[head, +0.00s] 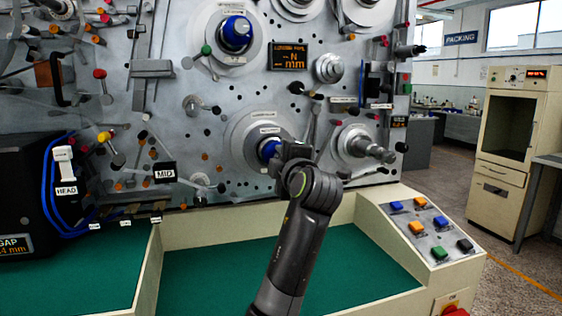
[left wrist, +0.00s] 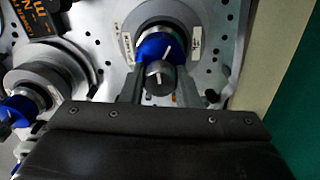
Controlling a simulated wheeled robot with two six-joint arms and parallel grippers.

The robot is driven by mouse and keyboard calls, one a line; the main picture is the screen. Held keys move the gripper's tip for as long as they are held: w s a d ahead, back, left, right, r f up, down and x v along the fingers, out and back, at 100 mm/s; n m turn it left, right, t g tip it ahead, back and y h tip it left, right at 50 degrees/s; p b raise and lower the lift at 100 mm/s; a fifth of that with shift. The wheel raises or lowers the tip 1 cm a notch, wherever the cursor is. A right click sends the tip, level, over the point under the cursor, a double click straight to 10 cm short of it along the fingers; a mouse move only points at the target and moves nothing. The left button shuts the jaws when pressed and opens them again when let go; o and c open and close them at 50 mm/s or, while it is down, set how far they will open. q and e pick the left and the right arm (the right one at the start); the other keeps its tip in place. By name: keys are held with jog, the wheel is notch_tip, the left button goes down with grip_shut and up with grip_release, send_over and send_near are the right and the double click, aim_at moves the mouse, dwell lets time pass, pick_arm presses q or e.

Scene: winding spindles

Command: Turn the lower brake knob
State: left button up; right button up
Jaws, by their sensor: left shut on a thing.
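The lower brake knob is a dark grey knob (left wrist: 160,76) with a white mark, in front of a blue collar (left wrist: 150,45) in the left wrist view. In the head view the blue collar (head: 268,149) shows at the left of my gripper, on a pale round disc (head: 243,143) low on the machine face. My left gripper (head: 287,151) is up against the knob and mostly hides it there. In the left wrist view my left gripper's fingers (left wrist: 160,88) stand on both sides of the grey knob and are shut on it. My right gripper is not in view.
Another blue-collared spindle (head: 237,34) is above, and a bare metal spindle (head: 360,145) sticks out close to the right. A control box (head: 430,225) with coloured buttons stands at the lower right. The green bench top (head: 200,275) is clear.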

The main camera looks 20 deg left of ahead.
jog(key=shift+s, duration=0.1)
pick_arm(q)
jog(key=o, duration=1)
jog(key=shift+w, duration=0.1)
jog(key=shift+c, duration=0.2)
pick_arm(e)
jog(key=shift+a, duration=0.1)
pick_arm(q)
jog(key=shift+d, duration=0.1)
pick_arm(e)
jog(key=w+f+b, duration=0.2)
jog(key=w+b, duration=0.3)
jog(key=b, duration=0.2)
pick_arm(q)
jog(key=b+v, duration=0.4)
jog(key=v, duration=1.3)
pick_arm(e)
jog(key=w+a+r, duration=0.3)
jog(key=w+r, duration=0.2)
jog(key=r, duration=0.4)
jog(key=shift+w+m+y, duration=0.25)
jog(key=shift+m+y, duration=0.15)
pick_arm(q)
jog(key=shift+d, duration=0.1)
